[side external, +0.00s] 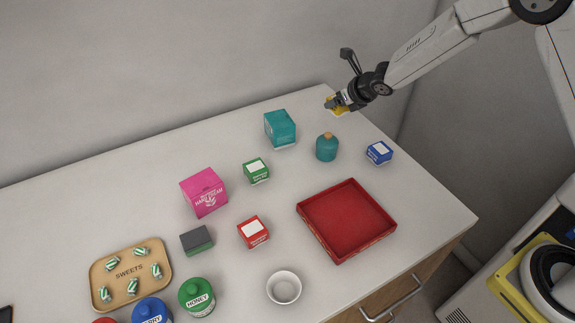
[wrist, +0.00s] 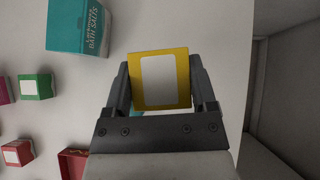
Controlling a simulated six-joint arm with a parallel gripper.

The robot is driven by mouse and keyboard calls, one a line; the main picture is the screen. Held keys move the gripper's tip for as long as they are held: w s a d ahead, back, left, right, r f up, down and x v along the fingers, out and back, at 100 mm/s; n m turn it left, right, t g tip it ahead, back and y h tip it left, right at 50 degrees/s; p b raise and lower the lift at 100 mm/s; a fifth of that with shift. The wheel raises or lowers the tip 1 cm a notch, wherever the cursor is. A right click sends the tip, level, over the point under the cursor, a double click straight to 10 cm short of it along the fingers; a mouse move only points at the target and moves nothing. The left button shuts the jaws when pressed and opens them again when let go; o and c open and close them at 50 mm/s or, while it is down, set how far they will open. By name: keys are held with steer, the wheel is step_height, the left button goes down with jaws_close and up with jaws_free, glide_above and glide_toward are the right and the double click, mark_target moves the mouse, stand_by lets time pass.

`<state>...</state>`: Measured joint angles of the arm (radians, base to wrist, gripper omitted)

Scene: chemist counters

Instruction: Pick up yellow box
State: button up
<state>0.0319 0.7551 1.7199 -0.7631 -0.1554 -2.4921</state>
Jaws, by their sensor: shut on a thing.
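The yellow box (wrist: 185,80) has a white label on its face and sits between the two fingers of my gripper in the wrist view. My gripper (wrist: 160,85) is shut on it, with one finger against each side. In the side external view the yellow box (side external: 332,102) shows at the tip of my gripper (side external: 340,101), above the far right end of the counter. The gripper partly hides the box there.
A teal box (side external: 281,130), a teal bottle (side external: 327,149) and a blue box (side external: 379,152) stand nearest. A red tray (side external: 347,257) lies empty in front. A green box (side external: 256,171), pink box (side external: 204,192) and red box (side external: 253,232) stand left. The wall is behind.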

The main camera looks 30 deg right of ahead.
mark_target(343, 109)
steer(key=shift+s+r, duration=0.5)
steer(key=shift+s, duration=0.6)
steer(key=shift+s+r, duration=0.5)
steer(key=shift+s, duration=0.65)
steer(key=shift+s+r, duration=0.5)
steer(key=shift+s, duration=0.6)
